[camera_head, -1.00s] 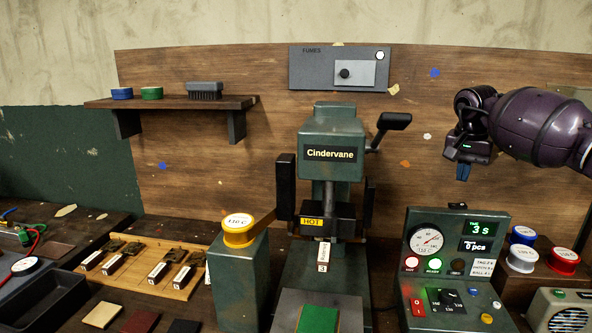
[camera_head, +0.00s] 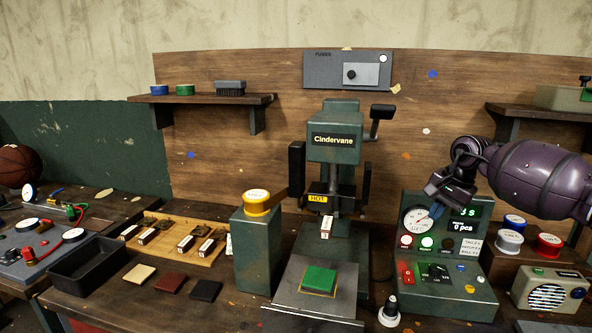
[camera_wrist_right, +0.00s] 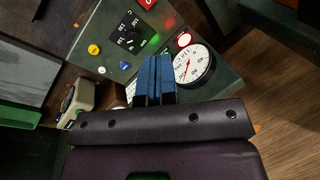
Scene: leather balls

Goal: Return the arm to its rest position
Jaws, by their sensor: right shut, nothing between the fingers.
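My right arm comes in from the right in the head view, and its gripper (camera_head: 436,210) hangs in front of the gauge of the green control box (camera_head: 450,285). The blue fingers are together and hold nothing. In the right wrist view the shut blue fingers (camera_wrist_right: 155,75) point toward the control box, beside its round white gauge (camera_wrist_right: 193,63). The wrist view does not show clearly how far the fingertips are from the box. My left gripper is not in view.
The Cindervane press (camera_head: 335,150) stands left of the arm, with a green piece (camera_head: 320,280) on its plate. Coloured spools (camera_head: 510,240) and a radio (camera_head: 548,290) stand at the right. A shelf (camera_head: 545,112) is above the arm.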

